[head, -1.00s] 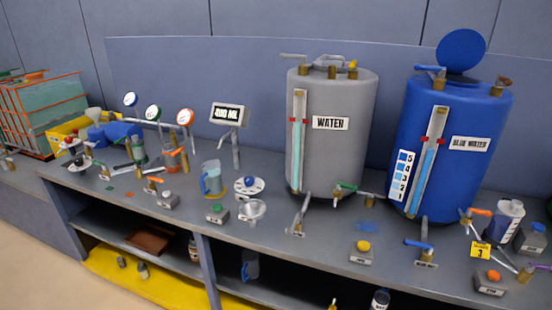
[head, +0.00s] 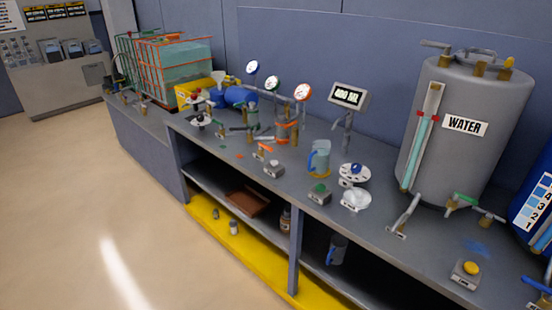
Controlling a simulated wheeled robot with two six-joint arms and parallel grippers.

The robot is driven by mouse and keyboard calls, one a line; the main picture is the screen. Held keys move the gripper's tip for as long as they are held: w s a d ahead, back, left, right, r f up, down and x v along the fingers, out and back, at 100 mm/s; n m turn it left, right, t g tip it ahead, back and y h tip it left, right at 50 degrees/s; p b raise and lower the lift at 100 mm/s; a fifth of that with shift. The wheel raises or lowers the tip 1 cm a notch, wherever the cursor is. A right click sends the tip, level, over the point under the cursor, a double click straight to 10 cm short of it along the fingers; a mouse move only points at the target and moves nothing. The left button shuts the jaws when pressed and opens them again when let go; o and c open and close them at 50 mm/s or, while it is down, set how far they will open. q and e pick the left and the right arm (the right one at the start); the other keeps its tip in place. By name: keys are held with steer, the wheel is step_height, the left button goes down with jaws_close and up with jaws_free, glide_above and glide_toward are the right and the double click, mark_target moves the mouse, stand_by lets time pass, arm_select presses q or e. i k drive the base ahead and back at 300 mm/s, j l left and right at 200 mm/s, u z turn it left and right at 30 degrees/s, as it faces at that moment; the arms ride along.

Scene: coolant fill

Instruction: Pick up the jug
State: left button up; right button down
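A translucent grey-blue jug (head: 322,157) with a blue handle on its left side stands upright on the grey bench top, left of a small round platform with a blue knob (head: 355,171). A second, darker jug or mug (head: 337,250) with a blue handle stands on the lower shelf under the bench. Neither gripper shows in the head view, and nothing touches the jug on the bench.
The grey WATER tank (head: 460,130) stands to the right, with part of a blue tank (head: 533,215) beyond. Open floor (head: 90,200) lies at left.

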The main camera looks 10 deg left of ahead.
mark_target(319, 164)
steer(key=z, duration=1.5)
steer(key=u, duration=1.5)
steer(key=i+j, duration=0.35)
